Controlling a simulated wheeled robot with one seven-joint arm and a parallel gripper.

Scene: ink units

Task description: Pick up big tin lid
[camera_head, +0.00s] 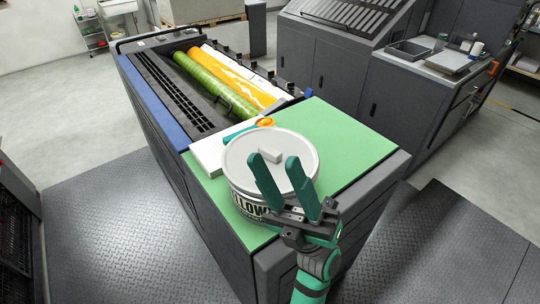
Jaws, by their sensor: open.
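The big tin lid (290,143) is a pale grey round disc with a small raised block handle (270,155) near its middle. It lies on top of a large white tin (239,200) with dark lettering that reads in part "LLOW". The tin stands upright on a green counter top. My gripper (281,172) is open, with two green fingers pointing up and left in the picture. The fingers overlap the near part of the lid in this view, one at each side of the handle. I cannot tell their height above the lid, or whether they touch it.
The green top (347,136) has free room to the right of the tin. A white block (208,155) and an orange round item (265,122) lie behind the tin. Green and orange rollers (215,86) sit in the machine beyond. Dark treadplate steps (110,220) flank the unit.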

